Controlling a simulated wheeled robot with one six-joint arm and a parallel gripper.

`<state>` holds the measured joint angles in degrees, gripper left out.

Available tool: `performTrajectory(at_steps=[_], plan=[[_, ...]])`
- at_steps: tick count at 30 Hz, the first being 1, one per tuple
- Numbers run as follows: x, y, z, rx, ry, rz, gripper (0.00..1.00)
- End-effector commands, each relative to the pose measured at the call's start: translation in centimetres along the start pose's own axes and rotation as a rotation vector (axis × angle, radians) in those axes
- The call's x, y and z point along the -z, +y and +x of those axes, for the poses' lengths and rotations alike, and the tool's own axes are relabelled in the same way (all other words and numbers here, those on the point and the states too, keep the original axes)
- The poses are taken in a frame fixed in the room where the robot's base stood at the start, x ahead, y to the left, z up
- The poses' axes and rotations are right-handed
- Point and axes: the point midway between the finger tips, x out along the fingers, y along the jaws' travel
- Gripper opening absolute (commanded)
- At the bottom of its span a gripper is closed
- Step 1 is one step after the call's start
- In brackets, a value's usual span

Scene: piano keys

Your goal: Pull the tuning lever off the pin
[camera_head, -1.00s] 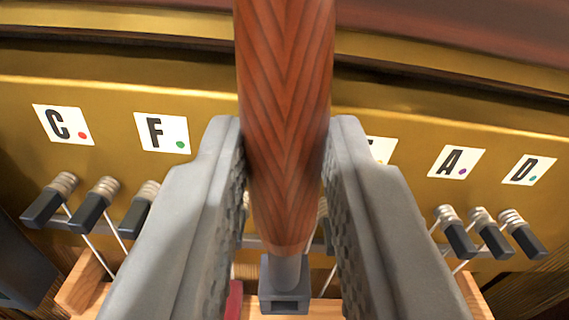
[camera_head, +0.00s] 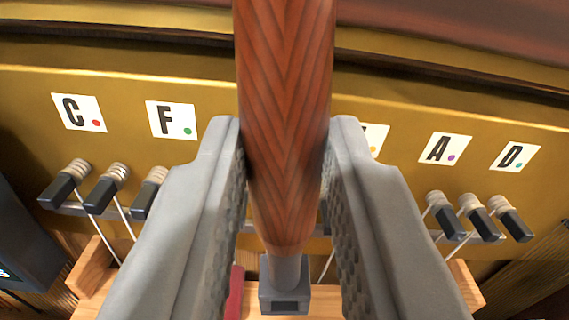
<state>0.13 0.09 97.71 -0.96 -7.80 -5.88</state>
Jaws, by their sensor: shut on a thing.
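The tuning lever (camera_head: 285,120) has a reddish-brown wooden handle with a herringbone grain and a grey metal socket end (camera_head: 285,297). My gripper (camera_head: 285,170) is shut on the handle, one grey finger on each side. The socket's open end points toward the bottom of the picture and no pin shows in it. Dark-capped tuning pins with coiled wire stand in groups at the left (camera_head: 105,187) and right (camera_head: 475,217). Pins behind the handle and fingers are mostly hidden.
A dark device (camera_head: 25,240) is at left.

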Motion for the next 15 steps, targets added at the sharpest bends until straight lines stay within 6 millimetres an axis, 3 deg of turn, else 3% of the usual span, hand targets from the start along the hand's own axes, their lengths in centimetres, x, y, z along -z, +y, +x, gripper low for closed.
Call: performTrajectory(at_steps=[15], plan=[[0.1,0.0,-3.5,0.0,0.002,0.0,0.0]])
